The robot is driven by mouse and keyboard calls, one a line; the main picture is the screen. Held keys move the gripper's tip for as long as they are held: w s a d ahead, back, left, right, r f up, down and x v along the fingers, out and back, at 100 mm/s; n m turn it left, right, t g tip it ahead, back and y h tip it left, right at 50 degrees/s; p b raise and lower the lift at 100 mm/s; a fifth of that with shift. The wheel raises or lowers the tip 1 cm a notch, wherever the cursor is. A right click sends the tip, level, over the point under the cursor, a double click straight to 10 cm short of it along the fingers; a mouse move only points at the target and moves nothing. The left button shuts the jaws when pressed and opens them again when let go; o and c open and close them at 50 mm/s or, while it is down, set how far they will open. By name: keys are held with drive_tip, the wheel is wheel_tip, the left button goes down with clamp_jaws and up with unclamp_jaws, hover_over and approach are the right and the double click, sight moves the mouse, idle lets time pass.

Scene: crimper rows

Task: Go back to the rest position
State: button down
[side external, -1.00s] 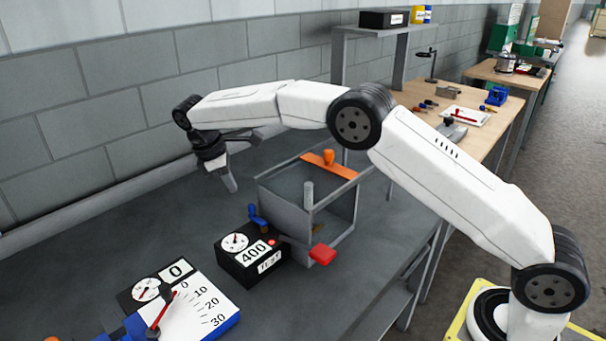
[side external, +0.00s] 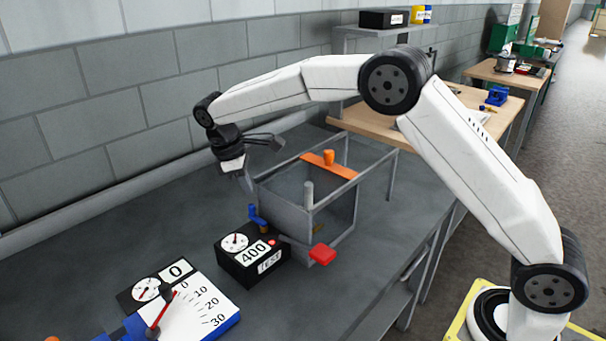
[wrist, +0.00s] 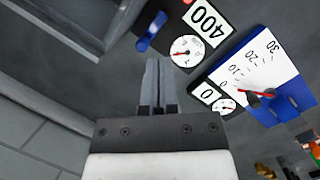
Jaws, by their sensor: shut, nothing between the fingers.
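My gripper (side external: 247,182) hangs above the grey bench, beside the back left corner of the open grey frame. It points downward and holds nothing.
The grey frame (side external: 285,205) carries an orange bar (side external: 335,167) and a red handle (side external: 322,255). The black 400 gauge box (side external: 240,267) with a blue lever (side external: 255,213) and the blue-white scale (side external: 200,312) stand nearby.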

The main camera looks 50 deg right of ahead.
drive_tip(key=s+d+m, duration=0.1)
drive_tip(key=s, duration=0.3)
drive_tip(key=s+d+m, duration=0.1)
drive_tip(key=s, duration=0.3)
drive_tip(key=s+d+m+y, duration=0.1)
drive_tip(key=s, duration=0.3)
drive_tip(key=shift+f+t, duration=0.3)
drive_tip(key=shift+f, duration=0.05)
drive_tip(key=s+d+f+m+t, duration=0.1)
drive_tip(key=s+d+f+m, duration=0.1)
drive_tip(key=s, duration=0.4)
drive_tip(key=s+d+f+m+t+y, duration=0.1)
drive_tip(key=s+d+f+m+t, duration=0.1)
drive_tip(key=s, duration=0.5)
drive_tip(key=shift+s+f+m+y, duration=0.3)
drive_tip(key=shift+f+m, duration=0.25)
drive_tip(key=shift+m, duration=0.35)
drive_tip(key=shift+w, duration=0.1)
idle(4.1)
